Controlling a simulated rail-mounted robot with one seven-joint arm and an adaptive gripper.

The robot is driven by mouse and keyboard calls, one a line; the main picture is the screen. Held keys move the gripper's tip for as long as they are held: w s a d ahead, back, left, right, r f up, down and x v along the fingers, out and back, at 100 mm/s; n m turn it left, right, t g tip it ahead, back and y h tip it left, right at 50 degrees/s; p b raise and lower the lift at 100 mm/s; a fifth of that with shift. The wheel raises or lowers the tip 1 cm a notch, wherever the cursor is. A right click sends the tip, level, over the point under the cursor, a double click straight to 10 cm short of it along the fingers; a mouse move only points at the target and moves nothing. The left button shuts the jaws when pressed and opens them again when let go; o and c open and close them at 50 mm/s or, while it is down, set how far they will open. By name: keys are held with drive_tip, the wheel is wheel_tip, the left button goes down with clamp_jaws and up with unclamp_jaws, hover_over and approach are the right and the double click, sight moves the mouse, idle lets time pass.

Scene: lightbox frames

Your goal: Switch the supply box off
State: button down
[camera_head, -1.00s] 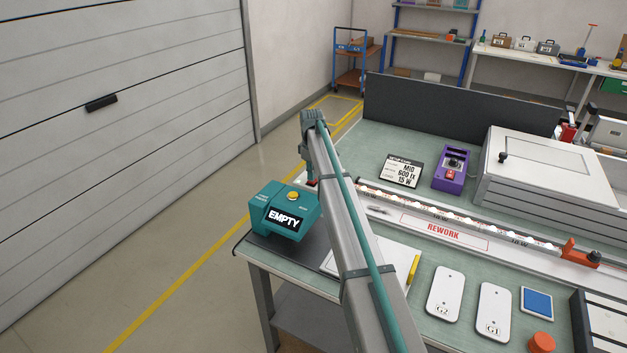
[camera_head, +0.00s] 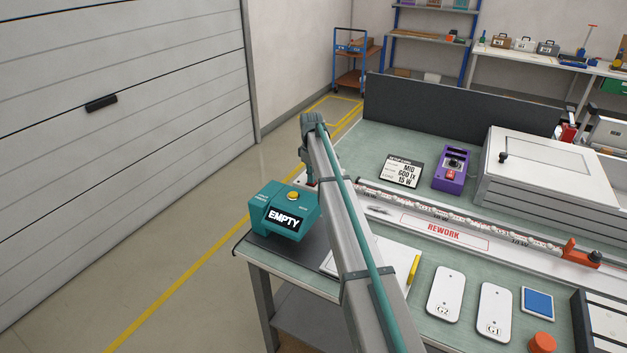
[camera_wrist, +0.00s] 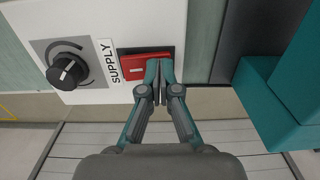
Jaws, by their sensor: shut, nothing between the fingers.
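The supply box (camera_wrist: 110,22) is a white box in the wrist view, with a black rotary knob (camera_wrist: 67,70) at left and a SUPPLY label. Its red rocker switch (camera_wrist: 135,66) sits in a dark recess to the right of the label. My gripper (camera_wrist: 166,78) is shut and empty, its fingertips at the right end of the red switch and covering that end. I cannot tell whether they press on it.
A teal box marked EMPTY (camera_head: 290,222) with a yellow button stands close to my arm; a teal block (camera_wrist: 285,90) is right of the gripper in the wrist view. A lamp strip (camera_head: 450,213) runs along the bench, unlit. A purple device (camera_head: 453,170) stands behind it.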

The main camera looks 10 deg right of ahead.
drive_tip(key=shift+r, duration=0.15)
drive_tip(key=shift+r+p, duration=1.55)
drive_tip(key=shift+r, duration=1.85)
